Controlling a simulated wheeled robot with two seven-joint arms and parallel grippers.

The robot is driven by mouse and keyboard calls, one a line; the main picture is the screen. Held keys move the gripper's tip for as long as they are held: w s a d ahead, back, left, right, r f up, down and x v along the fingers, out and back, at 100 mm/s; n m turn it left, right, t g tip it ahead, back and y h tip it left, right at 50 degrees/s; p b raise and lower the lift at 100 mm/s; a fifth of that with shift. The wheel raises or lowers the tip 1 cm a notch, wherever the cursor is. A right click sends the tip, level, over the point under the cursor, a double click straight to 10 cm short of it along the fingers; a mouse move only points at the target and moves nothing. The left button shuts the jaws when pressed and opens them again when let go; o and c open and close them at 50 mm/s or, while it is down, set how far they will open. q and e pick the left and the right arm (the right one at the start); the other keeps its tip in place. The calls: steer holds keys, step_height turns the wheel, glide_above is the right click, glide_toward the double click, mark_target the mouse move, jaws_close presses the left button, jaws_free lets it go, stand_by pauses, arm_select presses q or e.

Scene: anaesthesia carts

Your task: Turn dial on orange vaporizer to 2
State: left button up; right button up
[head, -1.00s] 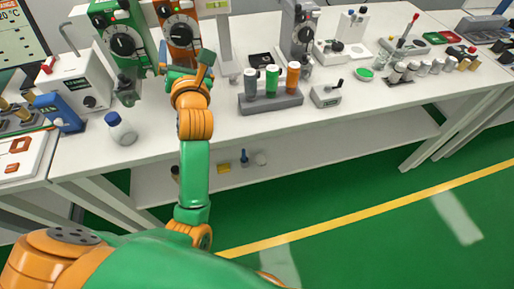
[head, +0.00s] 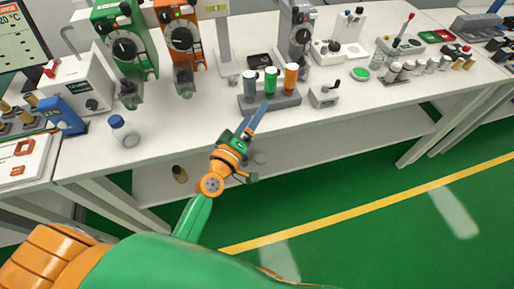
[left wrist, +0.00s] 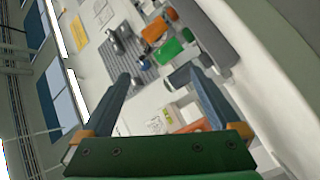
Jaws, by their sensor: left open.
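The orange vaporizer (head: 194,55) stands at the back left of the bench in the head view, with its black dial (head: 182,38) facing me. The dial's numbers are too small to read. My left gripper (head: 257,118) is in front of the bench's front edge, well to the right of and nearer than the vaporizer, and touches nothing. In the left wrist view its two blue fingers (left wrist: 160,82) are spread apart with nothing between them. My right gripper is out of view.
A green vaporizer (head: 136,70) stands left of the orange one. A grey rack (head: 286,101) with grey, green and orange cylinders is beyond my left gripper. A blue-capped bottle (head: 122,131) stands near the front edge. The bench (head: 185,125) is clear before the orange vaporizer.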

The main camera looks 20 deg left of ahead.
arm_select(q)
steer(key=s+d+f+m+g+h, duration=0.1)
steer(key=s+f+m+g, duration=0.3)
steer(key=f, duration=0.5)
steer(key=shift+d+h, duration=0.3)
steer(key=shift+d, duration=0.35)
steer(key=s+a+f+m+g+y, duration=0.1)
steer(key=s+f+m+g, duration=0.15)
steer(key=s+f, duration=0.45)
steer(key=s+a+f+m+g+y, duration=0.1)
steer(key=s+f+g, duration=0.25)
steer(key=f, duration=0.75)
steer(key=s+a+f+m+g, duration=0.1)
steer(key=s+f, duration=0.3)
steer(key=s, duration=0.4)
steer(key=s+a+f+m+g+y, duration=0.1)
steer(key=s+a+f+m+g, duration=0.1)
steer(key=s, duration=0.6)
steer(key=s+a+f+m+g+y, duration=0.1)
steer(key=s+a+f+g, duration=0.2)
steer(key=s+f, duration=0.3)
steer(key=shift+s+a+g, duration=0.15)
steer(key=shift+s+g, duration=0.25)
steer(key=shift+s, duration=0.8)
